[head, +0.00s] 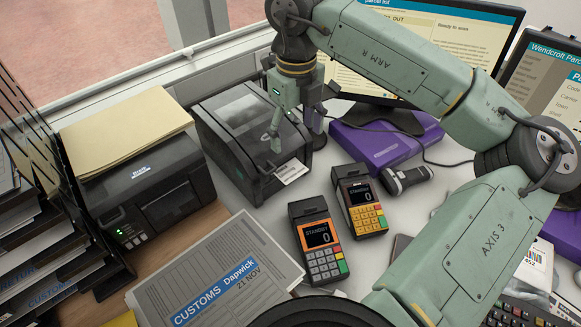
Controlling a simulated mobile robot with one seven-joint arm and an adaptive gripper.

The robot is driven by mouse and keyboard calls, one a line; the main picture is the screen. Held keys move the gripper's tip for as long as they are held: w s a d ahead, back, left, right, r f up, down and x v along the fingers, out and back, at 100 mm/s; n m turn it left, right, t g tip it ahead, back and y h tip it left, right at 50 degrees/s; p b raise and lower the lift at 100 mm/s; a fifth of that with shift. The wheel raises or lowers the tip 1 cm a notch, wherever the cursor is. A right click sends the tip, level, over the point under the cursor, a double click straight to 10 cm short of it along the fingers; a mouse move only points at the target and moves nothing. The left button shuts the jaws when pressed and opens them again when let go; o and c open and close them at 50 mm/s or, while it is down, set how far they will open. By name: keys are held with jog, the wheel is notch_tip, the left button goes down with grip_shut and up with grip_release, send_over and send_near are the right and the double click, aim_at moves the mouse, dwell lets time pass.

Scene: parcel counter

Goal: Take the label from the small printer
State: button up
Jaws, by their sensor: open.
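The small printer (236,150) is a dark box with a window in its lid, standing at the back of the counter, left of centre. A white label (291,171) with dark print sticks out of its front slot. My gripper (292,135) is a grey-green hand pointing down over the printer's front right part, open and empty. One finger hangs just above the label in the picture. I cannot tell the exact gap between finger and label.
Two card terminals (320,240) (360,200) stand in front of the printer. A larger printer (150,195) with paper on top is left. A purple box (385,150) and monitor (430,50) are behind, right. A customs paper stack (220,270) lies in front.

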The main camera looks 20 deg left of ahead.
aim_at(294, 174)
notch_tip(294, 174, down, 10)
jog(key=b, duration=0.5)
jog(key=shift+a+b, duration=0.1)
jog(key=shift+b, duration=0.3)
jog(key=shift+f+b, duration=0.8)
jog(key=shift+b, duration=0.15)
jog(key=c, duration=0.5)
